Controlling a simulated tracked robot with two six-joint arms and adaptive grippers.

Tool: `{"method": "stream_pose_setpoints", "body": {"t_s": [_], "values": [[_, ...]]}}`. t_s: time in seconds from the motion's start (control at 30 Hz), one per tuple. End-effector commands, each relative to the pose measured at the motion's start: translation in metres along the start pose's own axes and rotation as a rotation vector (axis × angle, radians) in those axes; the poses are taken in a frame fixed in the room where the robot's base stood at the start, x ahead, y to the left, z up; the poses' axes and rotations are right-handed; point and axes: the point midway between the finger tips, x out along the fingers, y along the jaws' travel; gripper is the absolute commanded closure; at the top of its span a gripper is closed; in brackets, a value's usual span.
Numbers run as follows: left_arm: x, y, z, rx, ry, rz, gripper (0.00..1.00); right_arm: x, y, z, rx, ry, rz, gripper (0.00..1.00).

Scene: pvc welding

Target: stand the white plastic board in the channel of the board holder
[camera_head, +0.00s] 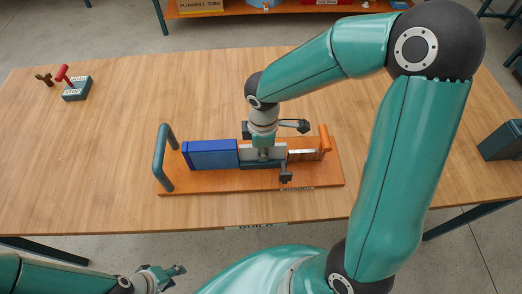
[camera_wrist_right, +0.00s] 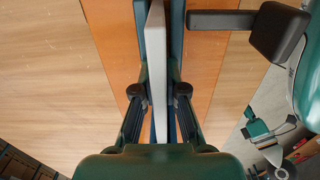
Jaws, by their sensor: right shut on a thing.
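The white plastic board (camera_head: 248,153) is upright and lengthwise over the board holder (camera_head: 220,187), an orange base labelled "BOARDS". My right gripper (camera_head: 264,156) is shut on it from above. The right wrist view shows the board (camera_wrist_right: 156,70) edge-on between the fingers (camera_wrist_right: 157,92), with dark teal strips of the holder close along both sides. The board's lower edge is hidden, so I cannot tell whether it touches the channel floor. My left gripper (camera_head: 164,277) is off the table's near edge, far from the board; its jaw opening is unclear.
A blue block (camera_head: 210,154) stands left of the board on the holder. A teal handle (camera_head: 163,157) rises at the holder's left end, an orange upright (camera_head: 325,139) at its right. A stop box (camera_head: 77,89) sits back left, a dark bin (camera_head: 503,141) far right.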

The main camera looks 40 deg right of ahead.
Motion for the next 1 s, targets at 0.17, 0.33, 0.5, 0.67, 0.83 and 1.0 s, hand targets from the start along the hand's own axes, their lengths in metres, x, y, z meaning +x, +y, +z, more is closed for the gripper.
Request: {"method": "stream_pose_setpoints", "body": {"t_s": [0.17, 0.33, 0.5, 0.67, 0.83, 1.0], "values": [[0.007, -0.0026, 0.0, 0.0, 0.0, 0.0, 0.6, 0.009, -0.0005, 0.0, -0.001, 0.0, -0.002, 1.0], [0.0061, -0.0022, 0.0, 0.0, 0.0, 0.0, 0.6, 0.0096, -0.0017, 0.0003, -0.002, -0.002, -0.006, 0.65], [0.0063, -0.0023, 0.0, 0.0, 0.0, 0.0, 0.6, 0.01, -0.0021, 0.0005, -0.002, -0.003, -0.007, 0.64], [0.0061, -0.0022, 0.0, 0.0, 0.0, 0.0, 0.6, 0.0092, -0.0019, 0.0004, -0.002, -0.003, -0.006, 0.64], [0.0058, -0.0021, 0.0, 0.0, 0.0, 0.0, 0.6, 0.0085, -0.0018, 0.0004, -0.002, -0.003, -0.006, 0.64], [0.0023, -0.0008, 0.0, 0.0, 0.0, 0.0, 0.6, 0.0042, -0.0016, 0.0002, -0.001, -0.002, -0.005, 0.64]]}}
